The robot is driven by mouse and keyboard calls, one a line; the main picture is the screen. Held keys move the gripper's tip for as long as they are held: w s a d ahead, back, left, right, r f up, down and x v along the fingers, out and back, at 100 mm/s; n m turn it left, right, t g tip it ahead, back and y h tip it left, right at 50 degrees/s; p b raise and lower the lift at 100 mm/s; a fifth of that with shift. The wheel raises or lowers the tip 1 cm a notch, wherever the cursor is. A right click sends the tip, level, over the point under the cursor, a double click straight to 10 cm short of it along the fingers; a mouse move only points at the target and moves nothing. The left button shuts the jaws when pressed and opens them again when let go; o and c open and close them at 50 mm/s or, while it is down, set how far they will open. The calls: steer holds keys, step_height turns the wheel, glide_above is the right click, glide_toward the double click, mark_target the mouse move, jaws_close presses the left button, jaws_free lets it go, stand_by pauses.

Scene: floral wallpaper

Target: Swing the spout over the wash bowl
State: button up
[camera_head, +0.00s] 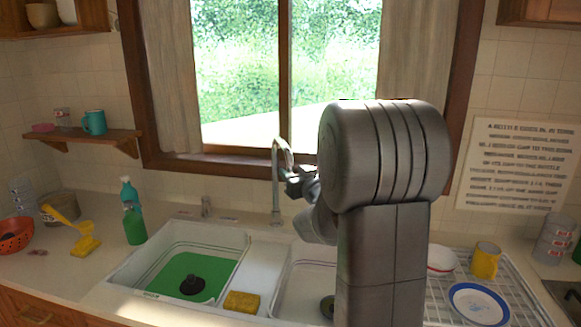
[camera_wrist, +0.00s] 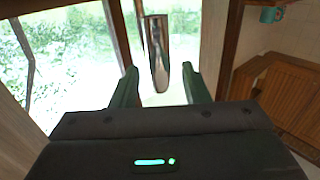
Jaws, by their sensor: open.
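The metal spout (camera_head: 275,172) rises behind the sink in front of the window and curves over at its top. My gripper (camera_head: 290,182) is close by its curved end in the head view, partly hidden by my arm. In the wrist view the two dark green fingers of my gripper (camera_wrist: 159,76) are apart, and the shiny spout (camera_wrist: 157,45) appears between them. I cannot tell whether they touch it. The sink has a left bowl (camera_head: 153,262) with a green bottom and a dark round piece inside, and a right bowl (camera_head: 300,265) partly hidden by my arm. Which is the wash bowl is not marked.
A yellow sponge (camera_head: 242,302) lies on the divider between the bowls. A yellow mug (camera_head: 485,260) and a white plate (camera_head: 478,304) are on the rack at right.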

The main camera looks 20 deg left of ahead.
steer(key=shift+x, duration=1.4)
jaws_close()
steer(key=shift+s+a, duration=0.15)
